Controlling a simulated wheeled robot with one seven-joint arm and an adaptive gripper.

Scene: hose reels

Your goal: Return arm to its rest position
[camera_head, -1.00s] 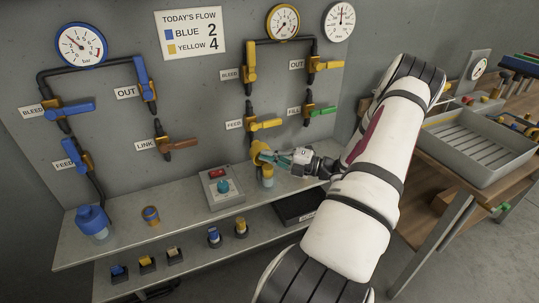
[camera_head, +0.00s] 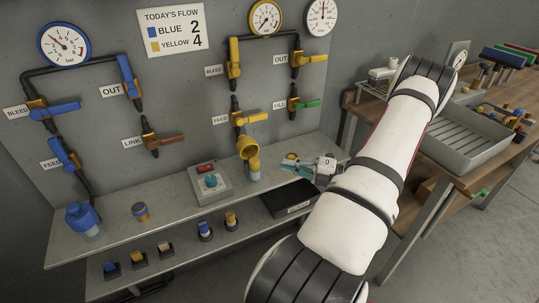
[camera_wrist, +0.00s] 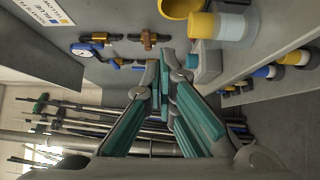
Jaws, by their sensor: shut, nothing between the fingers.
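My gripper (camera_head: 298,164) is at the front right of the wall panel, above the grey shelf, with my white arm reaching up from the lower right. In the wrist view the teal fingers of my gripper (camera_wrist: 164,72) come together at their tips, with nothing seen between them. A yellow-capped bottle (camera_head: 254,170) stands on the shelf to the gripper's left, below a yellow cup-like fitting (camera_head: 247,147). The gripper is apart from both. The bottle also shows in the wrist view (camera_wrist: 222,27).
A black tray (camera_head: 287,199) lies below. A wooden workbench (camera_head: 430,208) with a grey tray (camera_head: 462,146) stands at right, beside my arm.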

